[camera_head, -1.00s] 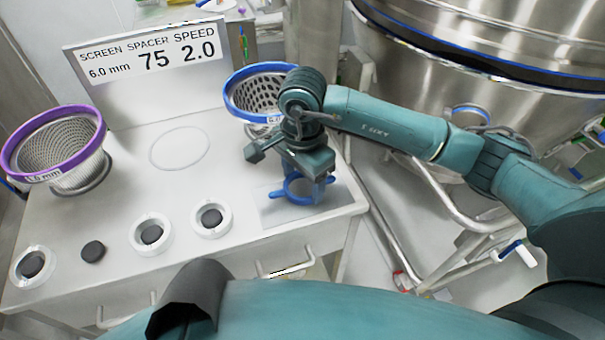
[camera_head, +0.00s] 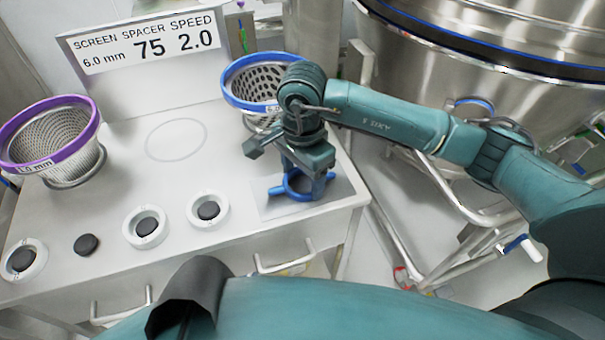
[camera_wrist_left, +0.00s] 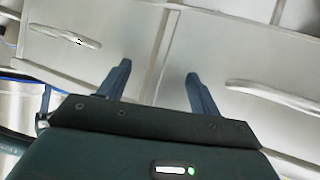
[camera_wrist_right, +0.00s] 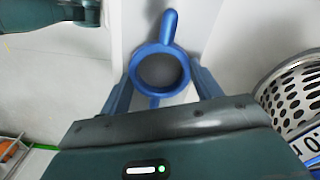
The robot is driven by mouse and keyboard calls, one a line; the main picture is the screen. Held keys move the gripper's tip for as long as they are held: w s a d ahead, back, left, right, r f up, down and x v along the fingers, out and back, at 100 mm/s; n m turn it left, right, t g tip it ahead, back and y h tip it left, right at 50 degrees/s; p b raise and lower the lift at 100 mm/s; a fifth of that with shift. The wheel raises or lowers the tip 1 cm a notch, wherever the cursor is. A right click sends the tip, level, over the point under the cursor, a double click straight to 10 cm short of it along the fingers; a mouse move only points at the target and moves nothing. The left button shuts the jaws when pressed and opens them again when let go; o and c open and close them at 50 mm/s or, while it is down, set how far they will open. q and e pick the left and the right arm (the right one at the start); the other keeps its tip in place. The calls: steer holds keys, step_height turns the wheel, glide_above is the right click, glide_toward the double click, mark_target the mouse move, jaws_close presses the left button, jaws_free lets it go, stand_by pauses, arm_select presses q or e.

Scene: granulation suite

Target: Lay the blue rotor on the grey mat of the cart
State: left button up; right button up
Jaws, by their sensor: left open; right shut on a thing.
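The blue rotor (camera_head: 297,184) is a ring with short arms, at the right end of the cart top over the grey mat (camera_head: 268,208). My right gripper (camera_head: 308,186) points down and is shut on the rotor. I cannot tell whether the rotor touches the mat. My left gripper (camera_wrist_left: 158,82) is open and empty in front of the cart's drawers.
A blue-rimmed screen (camera_head: 258,88) stands behind the right gripper and a purple-rimmed screen (camera_head: 62,145) at the left. Several white rings (camera_head: 146,228) and dark discs (camera_head: 87,244) line the front. A sign (camera_head: 145,62) stands at the back. A steel vessel (camera_head: 500,60) is at right.

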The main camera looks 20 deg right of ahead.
mark_target(303, 189)
steer(key=o, duration=1.3)
steer(key=shift+c, duration=0.2)
step_height(303, 189, up, 13)
steer(key=shift+r+b, duration=0.15)
steer(key=shift+b, duration=0.15)
